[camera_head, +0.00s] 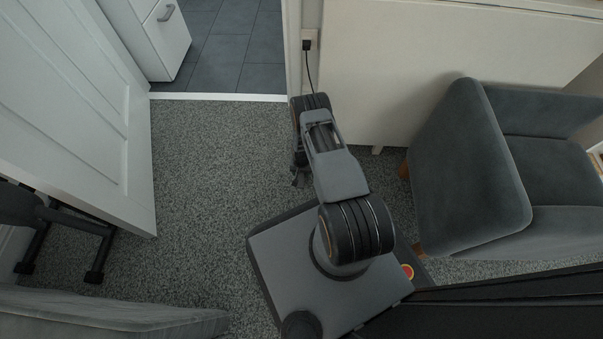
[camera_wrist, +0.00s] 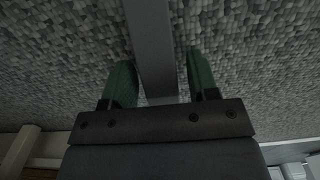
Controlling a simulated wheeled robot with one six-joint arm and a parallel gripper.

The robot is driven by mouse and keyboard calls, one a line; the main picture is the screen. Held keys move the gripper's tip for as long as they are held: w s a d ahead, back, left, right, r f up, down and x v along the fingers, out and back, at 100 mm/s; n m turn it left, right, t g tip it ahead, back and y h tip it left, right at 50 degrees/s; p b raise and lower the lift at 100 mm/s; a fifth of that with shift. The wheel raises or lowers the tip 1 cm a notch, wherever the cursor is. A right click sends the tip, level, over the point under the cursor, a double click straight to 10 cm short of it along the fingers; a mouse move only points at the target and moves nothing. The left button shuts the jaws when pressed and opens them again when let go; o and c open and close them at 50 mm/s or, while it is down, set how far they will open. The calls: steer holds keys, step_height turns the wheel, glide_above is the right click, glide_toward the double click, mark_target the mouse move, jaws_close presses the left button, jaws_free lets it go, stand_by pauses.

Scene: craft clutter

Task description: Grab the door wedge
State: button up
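I cannot make out a door wedge for certain in either view. In the wrist view, a plain grey bar-like thing (camera_wrist: 152,45) runs from the top edge down between my two green fingers; I cannot tell what it is. My gripper (camera_wrist: 163,80) is open, with the fingers on either side of the bar and small gaps showing. In the head view my gripper (camera_head: 298,178) is low over the carpet, left of my arm, small and partly hidden by my wrist.
A white door (camera_head: 75,110) stands open at the left, with a dark metal stand (camera_head: 75,225) by it. A grey armchair (camera_head: 480,170) is at the right. A white panel (camera_head: 400,70) stands behind my arm. The carpet (camera_head: 215,160) left of my gripper is clear.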

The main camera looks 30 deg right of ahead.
steer(key=c, duration=0.8)
steer(key=shift+r, duration=0.1)
steer(key=shift+c, duration=0.2)
